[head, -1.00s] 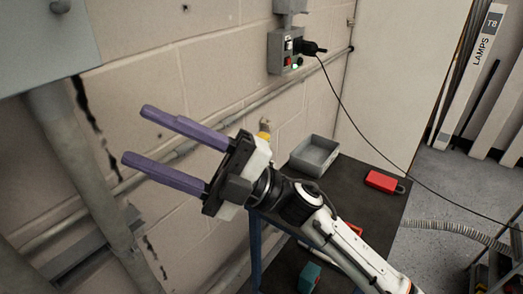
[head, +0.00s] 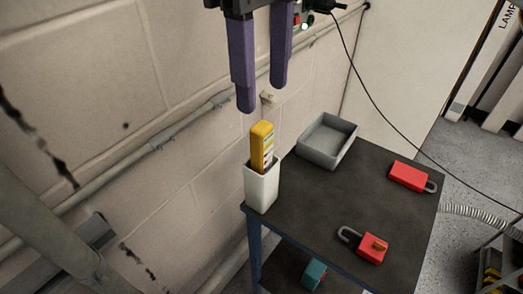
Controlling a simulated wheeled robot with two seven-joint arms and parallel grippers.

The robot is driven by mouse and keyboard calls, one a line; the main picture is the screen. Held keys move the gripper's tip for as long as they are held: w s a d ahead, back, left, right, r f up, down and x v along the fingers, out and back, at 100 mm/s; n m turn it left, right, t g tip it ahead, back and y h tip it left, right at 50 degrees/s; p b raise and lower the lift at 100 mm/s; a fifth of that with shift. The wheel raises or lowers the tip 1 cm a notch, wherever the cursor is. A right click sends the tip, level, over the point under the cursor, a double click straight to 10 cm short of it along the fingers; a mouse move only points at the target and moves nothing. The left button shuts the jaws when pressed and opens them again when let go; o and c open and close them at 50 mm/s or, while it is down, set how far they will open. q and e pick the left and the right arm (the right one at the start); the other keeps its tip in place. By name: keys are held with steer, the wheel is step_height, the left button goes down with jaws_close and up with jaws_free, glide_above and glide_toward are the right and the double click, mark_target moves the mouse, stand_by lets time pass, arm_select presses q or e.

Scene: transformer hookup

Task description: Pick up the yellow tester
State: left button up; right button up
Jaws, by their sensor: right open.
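The yellow tester (head: 262,144) stands upright in a white holder (head: 262,188) at the left corner of the dark cart top. Its upper part sticks out of the holder; its lower part is hidden inside. My right gripper (head: 263,98) has two purple fingers pointing down, apart and empty. In the picture its fingertips are just above the tester, without visible contact. My left gripper is not in view.
A grey tray (head: 328,140) sits at the back of the cart top (head: 315,205). A red padlock (head: 411,176) lies at the right, and another red padlock (head: 368,246) at the front. A black cable hangs behind. A wall with a pipe is at the left.

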mark_target(261, 126)
steer(key=f, duration=0.9)
steer(key=shift+s+f, duration=0.2)
steer(key=shift+a, duration=0.1)
steer(key=shift+c, duration=0.3)
steer(key=c, duration=1.1)
